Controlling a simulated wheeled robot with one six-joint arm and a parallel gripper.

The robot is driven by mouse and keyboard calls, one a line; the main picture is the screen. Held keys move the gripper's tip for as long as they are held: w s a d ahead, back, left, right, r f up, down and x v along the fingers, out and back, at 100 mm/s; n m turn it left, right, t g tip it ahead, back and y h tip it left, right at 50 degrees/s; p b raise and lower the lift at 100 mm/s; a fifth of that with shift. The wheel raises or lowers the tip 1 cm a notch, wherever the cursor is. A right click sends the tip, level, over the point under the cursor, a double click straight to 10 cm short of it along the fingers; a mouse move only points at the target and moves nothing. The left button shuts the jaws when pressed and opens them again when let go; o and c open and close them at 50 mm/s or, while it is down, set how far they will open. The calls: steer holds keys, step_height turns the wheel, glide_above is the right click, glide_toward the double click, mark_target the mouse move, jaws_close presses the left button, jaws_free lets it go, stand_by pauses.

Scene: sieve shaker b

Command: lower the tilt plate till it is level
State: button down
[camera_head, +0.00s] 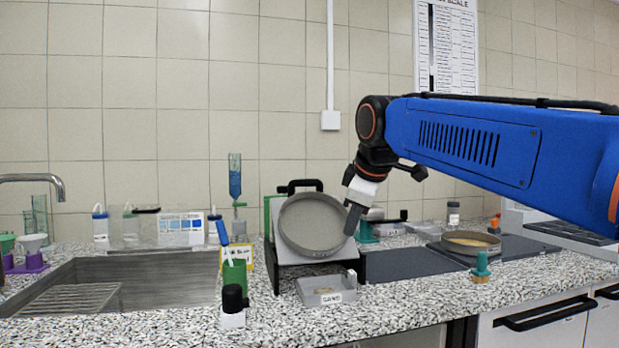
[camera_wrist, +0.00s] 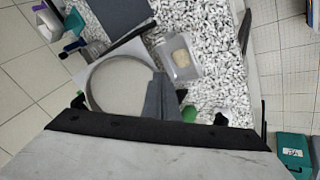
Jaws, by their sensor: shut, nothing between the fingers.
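The tilt plate (camera_head: 276,217) is a pale panel tilted up steeply on its dark stand, with a black handle (camera_head: 301,186) at its top edge. A round grey sieve (camera_head: 313,224) lies against its face; the sieve also shows in the wrist view (camera_wrist: 119,82). My gripper (camera_head: 353,219) is shut and empty, pointing down in front of the right side of the plate and sieve. In the wrist view my gripper's fingers (camera_wrist: 161,98) overlap the sieve's edge. I cannot tell whether they touch it. Part of the plate is hidden behind the sieve.
A clear tray labelled SAND (camera_head: 327,289) stands in front of the plate. A green cup (camera_head: 235,274) and a black-capped bottle (camera_head: 233,306) stand to the left, beside the sink (camera_head: 160,283). Another round sieve (camera_head: 470,242) lies on a dark mat at right.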

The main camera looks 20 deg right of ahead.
steer(key=w+a+r+n+t, duration=0.1)
steer(key=w+a+r+n, duration=0.2)
steer(key=w+r+n, duration=0.4)
steer(key=w+r, duration=0.6)
steer(key=r, duration=0.3)
steer(key=shift+w+a+r+t, duration=0.15)
steer(key=shift+w+r+t, duration=0.1)
steer(key=shift+r+t, duration=0.15)
steer(key=shift+w+f, duration=0.1)
glide_toward(307, 186)
step_height(307, 186, down, 3)
steer(key=shift+w+f, duration=0.2)
steer(key=shift+w, duration=0.75)
steer(key=shift+w+f, duration=0.2)
steer(key=shift+w, duration=0.8)
